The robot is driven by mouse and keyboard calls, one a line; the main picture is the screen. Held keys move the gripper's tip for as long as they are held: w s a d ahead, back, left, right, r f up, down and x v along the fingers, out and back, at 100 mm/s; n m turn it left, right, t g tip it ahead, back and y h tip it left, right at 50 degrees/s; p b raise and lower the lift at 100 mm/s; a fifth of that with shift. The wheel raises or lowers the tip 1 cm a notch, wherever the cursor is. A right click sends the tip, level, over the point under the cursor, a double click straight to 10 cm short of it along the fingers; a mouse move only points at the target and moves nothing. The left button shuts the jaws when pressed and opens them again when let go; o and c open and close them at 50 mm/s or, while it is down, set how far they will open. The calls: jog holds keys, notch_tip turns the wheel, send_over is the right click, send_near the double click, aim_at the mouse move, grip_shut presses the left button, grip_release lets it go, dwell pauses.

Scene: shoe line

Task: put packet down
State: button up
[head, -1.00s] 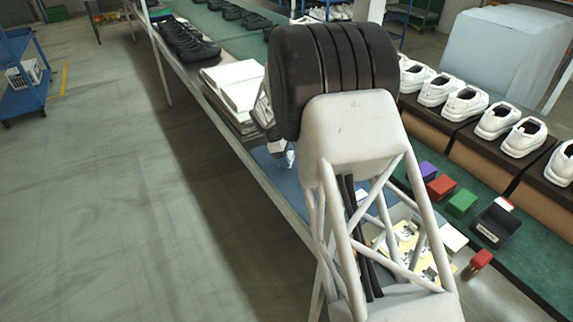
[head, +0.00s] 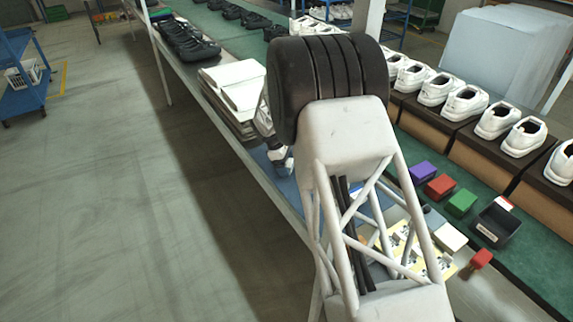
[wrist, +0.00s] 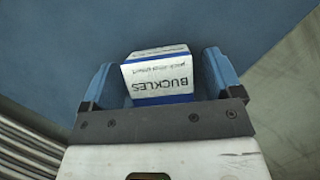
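The packet (wrist: 160,77) is a small white and blue box marked "BUCKLES", its lettering upside down in the wrist view. It sits between the two blue fingers of my gripper (wrist: 164,80). In the head view my gripper (head: 281,163) is low over the blue mat (head: 287,187), just in front of a white stack, and partly hidden by my arm.
The stack of white sheets or boxes (head: 238,85) stands close behind my gripper. White shoes (head: 466,102) line the right side. The bench's left edge is near.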

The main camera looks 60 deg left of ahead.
jog(key=shift+r, duration=0.15)
jog(key=v, duration=1.2)
dwell(0.8)
